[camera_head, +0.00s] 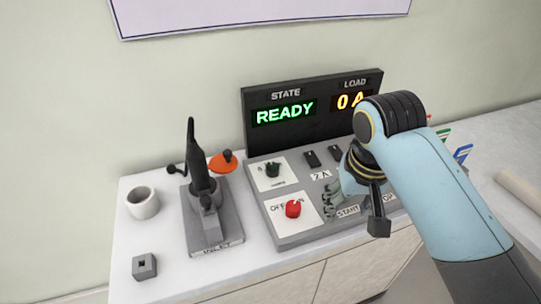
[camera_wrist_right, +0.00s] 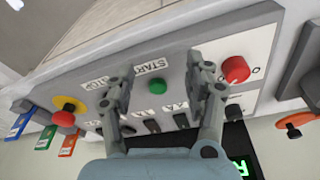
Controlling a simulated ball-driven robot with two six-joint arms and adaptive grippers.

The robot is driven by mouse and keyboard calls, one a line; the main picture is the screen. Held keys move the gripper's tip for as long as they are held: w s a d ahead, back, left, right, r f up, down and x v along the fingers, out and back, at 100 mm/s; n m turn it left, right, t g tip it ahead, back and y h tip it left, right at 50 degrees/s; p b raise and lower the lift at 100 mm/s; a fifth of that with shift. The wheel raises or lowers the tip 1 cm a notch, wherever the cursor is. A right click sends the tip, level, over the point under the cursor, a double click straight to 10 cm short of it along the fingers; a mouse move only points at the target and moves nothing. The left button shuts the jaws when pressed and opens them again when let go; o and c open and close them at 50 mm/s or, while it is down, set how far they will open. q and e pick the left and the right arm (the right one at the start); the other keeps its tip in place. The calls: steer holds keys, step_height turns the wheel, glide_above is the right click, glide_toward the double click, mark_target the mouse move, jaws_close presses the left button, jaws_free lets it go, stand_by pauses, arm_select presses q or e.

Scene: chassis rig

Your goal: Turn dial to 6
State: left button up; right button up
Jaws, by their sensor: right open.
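A small black dial (camera_head: 272,169) sits on a white plate at the upper left of the grey control panel (camera_head: 286,243). Its numbers are too small to read. Below it is a red knob (camera_head: 293,208) on an OFF/ON plate, also seen in the right wrist view (camera_wrist_right: 236,69). My right gripper (camera_head: 332,203) is over the panel's front part, right of the red knob, open and empty. In the right wrist view its fingers (camera_wrist_right: 157,78) stand apart on either side of a green button (camera_wrist_right: 157,87) by the START label. My left gripper is not in view.
The display (camera_head: 312,112) reads READY and 0 A, partly hidden by my right arm. Black switches (camera_head: 312,158) sit behind the gripper. A grey stand with a black tool (camera_head: 200,170), a white cup (camera_head: 142,203) and a grey block (camera_head: 145,266) are left. A red stop button (camera_wrist_right: 64,118) shows.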

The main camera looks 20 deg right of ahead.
steer(key=w+a, duration=0.1)
steer(key=w, duration=0.2)
steer(key=w+a+r+m, duration=0.1)
steer(key=w, duration=0.2)
steer(key=w+a+r+m, duration=0.1)
steer(key=w+a, duration=0.1)
steer(key=w, duration=0.1)
steer(key=shift+w+r+g+y, duration=0.25)
steer(key=shift+w+g+y, duration=0.05)
steer(key=shift+g, duration=0.1)
steer(key=m+g, duration=0.1)
glide_toward(272, 166)
step_height(272, 166, down, 9)
steer(key=shift+d+f+b, duration=0.1)
steer(key=shift+f+b, duration=0.05)
steer(key=shift+b, duration=0.15)
steer(key=shift+c, duration=0.3)
jaws_close()
